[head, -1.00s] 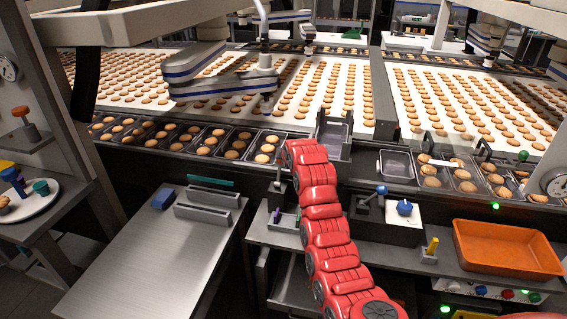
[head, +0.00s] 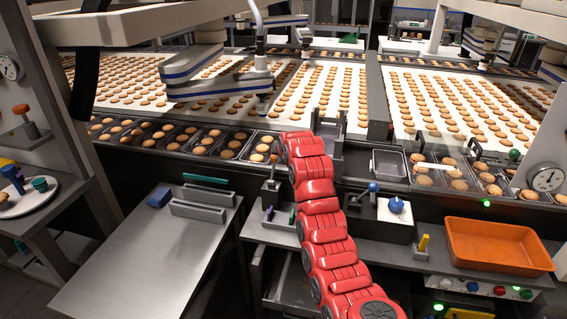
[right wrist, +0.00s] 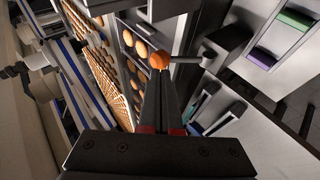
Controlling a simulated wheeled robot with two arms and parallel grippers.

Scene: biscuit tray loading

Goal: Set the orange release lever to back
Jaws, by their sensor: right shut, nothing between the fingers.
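The release lever shows in the right wrist view as an orange ball knob (right wrist: 158,60) on a thin grey rod that runs right to a dark pivot. In the head view its upright handle (head: 272,165) stands just left of my red right arm. My right gripper (right wrist: 160,76) is shut and empty, with its fingertips at the knob. They look very close to it or touching; I cannot tell which. In the head view the gripper is hidden behind the end of the red arm. My left gripper is in neither view.
A blue-knobbed lever (head: 373,188) and a blue knob on a white plate (head: 397,206) sit right of my arm. An orange tray (head: 540,262) lies further right. A steel table (head: 140,255) is at left. Biscuit trays (head: 205,141) line the conveyor behind.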

